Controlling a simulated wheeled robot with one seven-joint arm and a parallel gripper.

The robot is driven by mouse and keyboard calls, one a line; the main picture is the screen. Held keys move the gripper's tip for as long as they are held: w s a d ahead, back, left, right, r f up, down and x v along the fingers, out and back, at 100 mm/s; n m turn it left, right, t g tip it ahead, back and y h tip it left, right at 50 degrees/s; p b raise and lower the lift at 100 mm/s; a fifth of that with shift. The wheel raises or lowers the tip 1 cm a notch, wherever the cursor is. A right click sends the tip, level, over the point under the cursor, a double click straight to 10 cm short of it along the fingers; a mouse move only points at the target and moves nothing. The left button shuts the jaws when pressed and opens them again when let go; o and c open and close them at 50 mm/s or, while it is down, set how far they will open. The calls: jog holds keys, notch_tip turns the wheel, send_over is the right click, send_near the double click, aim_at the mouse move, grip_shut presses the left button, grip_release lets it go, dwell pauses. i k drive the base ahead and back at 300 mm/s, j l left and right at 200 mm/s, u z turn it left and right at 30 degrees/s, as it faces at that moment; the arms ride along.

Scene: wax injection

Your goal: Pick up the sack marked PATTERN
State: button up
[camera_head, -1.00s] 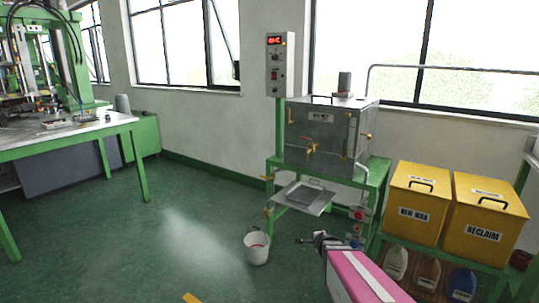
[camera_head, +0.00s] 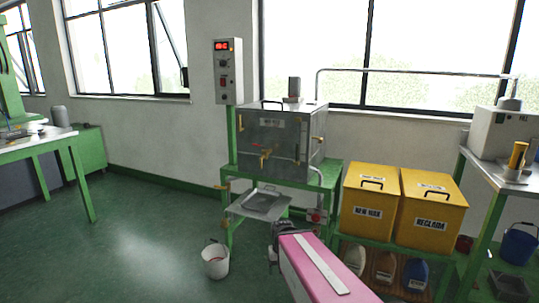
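No sack with a readable PATTERN mark shows. Under the yellow bins stand a pale container (camera_head: 355,259), a brown one (camera_head: 385,266) and a blue one (camera_head: 415,274). They may be sacks or jugs, and their labels are too small to read. My pink arm reaches in from the bottom, its dark gripper (camera_head: 279,243) in front of the green stand. The fingers are too small and partly hidden to tell whether they are open or shut.
Yellow bins marked NEW WAX (camera_head: 367,212) and RECLAIM (camera_head: 428,225) stand on a green bench. A metal tank (camera_head: 290,145) sits on a green stand, with a white bucket (camera_head: 215,262) on the floor. A blue bucket (camera_head: 518,246) is at right. The left floor is clear.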

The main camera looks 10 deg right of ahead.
aim_at(355, 258)
jog(key=i+l, duration=0.2)
jog(key=i, duration=0.15)
jog(key=i+l+z, duration=0.1)
jog(key=i, duration=0.3)
jog(key=i+l, duration=0.25)
jog(key=i+z, duration=0.1)
jog(key=z, duration=1.15)
jog(key=k+l+u, duration=0.2)
jog(key=k+l, duration=0.65)
